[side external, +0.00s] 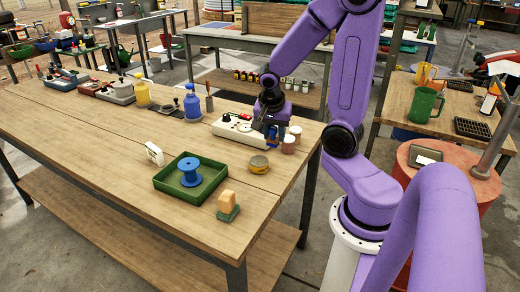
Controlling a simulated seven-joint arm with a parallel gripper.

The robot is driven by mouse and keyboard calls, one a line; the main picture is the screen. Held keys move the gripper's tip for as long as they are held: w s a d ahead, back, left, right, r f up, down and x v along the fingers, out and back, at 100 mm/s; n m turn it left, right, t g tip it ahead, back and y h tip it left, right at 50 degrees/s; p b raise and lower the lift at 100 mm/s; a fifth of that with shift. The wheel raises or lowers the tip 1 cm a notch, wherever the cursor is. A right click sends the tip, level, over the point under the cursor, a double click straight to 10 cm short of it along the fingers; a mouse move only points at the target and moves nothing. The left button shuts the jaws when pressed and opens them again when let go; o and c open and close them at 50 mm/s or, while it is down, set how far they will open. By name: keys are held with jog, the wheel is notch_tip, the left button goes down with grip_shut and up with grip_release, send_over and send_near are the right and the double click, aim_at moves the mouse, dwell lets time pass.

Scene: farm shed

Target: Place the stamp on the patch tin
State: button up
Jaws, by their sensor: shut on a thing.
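My gripper (271,130) is at the right part of the bench, pointing down and shut on a small blue thing, which I take to be the stamp (273,143). The fingers and arm partly hide it, and whether it touches the bench is unclear. The patch tin (259,164), low, round and yellow with a dark band, sits on the bench just in front of and slightly left of my gripper. Its top looks bare.
A white box with dials (232,129) stands close left of my gripper, and two pinkish jars (289,143) close right. In front are a green tray (165,184) holding a blue spool (189,170), a tan block on a green base (228,205) and a white box (154,154).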

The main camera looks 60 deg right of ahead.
jog(key=w+d+f, duration=0.1)
jog(key=w+f, duration=0.1)
jog(key=w+d+f, duration=0.1)
jog(key=w+f, duration=0.1)
jog(key=w+d+f, duration=0.1)
jog(key=w+f, duration=0.1)
jog(key=f, duration=0.1)
jog(key=shift+w+d, duration=0.15)
jog(key=shift+f, duration=1.55)
jog(key=shift+f, duration=0.1)
jog(key=o, duration=1)
